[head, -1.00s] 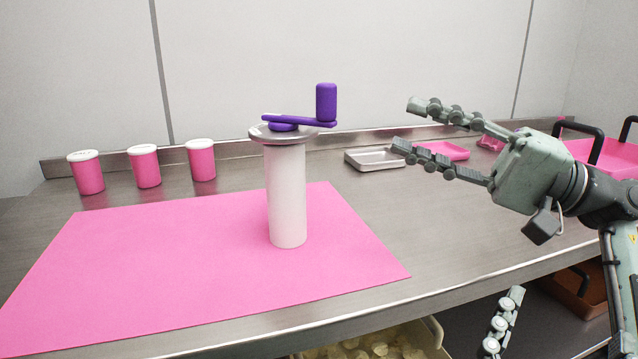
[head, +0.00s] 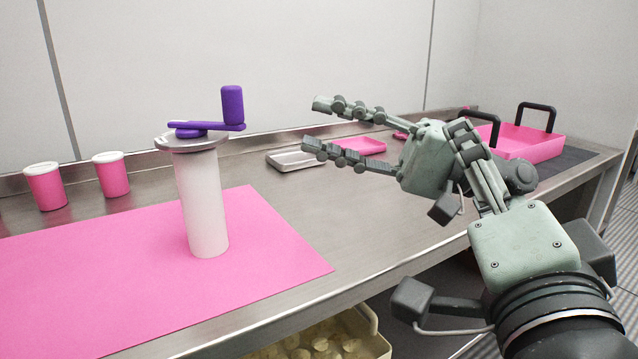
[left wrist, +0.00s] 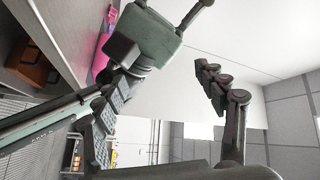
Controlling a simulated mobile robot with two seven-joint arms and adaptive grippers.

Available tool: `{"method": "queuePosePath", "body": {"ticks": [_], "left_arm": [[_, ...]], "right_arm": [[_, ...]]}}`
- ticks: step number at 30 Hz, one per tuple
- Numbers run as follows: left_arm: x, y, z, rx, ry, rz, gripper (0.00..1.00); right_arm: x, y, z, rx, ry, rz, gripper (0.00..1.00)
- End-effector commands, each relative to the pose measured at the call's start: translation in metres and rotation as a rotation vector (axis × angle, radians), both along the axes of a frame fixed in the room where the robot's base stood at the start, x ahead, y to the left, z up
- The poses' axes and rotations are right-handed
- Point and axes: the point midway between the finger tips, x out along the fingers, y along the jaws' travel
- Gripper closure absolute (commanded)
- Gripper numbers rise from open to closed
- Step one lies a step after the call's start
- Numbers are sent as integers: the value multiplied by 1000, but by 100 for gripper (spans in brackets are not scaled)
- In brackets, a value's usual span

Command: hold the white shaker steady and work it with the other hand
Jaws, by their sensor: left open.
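The white shaker (head: 203,205) stands upright on a pink mat (head: 270,262) in the head view. It has a grey metal cap and a purple crank (head: 210,126) with an upright knob. My right gripper (head: 314,125) is open and empty to the right of the shaker, its fingers pointing left towards the crank, with a clear gap. My left gripper (head: 461,130) is close to the camera at the right, in front of the right gripper's wrist, and touches neither shaker nor crank. In the left wrist view its fingers (left wrist: 168,72) are spread and empty, with my right gripper beyond.
Pink jars with white lids (head: 112,175) stand at the back left. A metal tray (head: 295,160) and a pink tray (head: 358,145) lie behind my right gripper. A pink bin with black handles (head: 530,142) is at the far right. A tub (head: 368,335) sits below the counter edge.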

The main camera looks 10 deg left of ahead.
Motion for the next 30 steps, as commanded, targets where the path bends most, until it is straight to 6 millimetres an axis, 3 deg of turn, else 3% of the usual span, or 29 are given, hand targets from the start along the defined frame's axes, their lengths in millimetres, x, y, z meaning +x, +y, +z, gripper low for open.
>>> {"method": "queuePosePath", "body": {"ticks": [4,7,12,18,22,30], "left_arm": [[11,41,-36,-158,247,89,28],[19,75,-50,-319,310,201,28],[34,141,-46,-616,155,436,28],[30,219,-43,-886,-136,685,28],[21,250,-42,-971,-298,775,28],[25,279,-40,-1003,-385,811,28]], "right_arm": [[0,0,0,0,0,0,66],[0,0,0,0,0,0,66],[0,0,0,0,0,0,66],[0,0,0,0,0,0,66],[0,0,0,0,0,0,66],[0,0,0,0,0,0,66]]}}
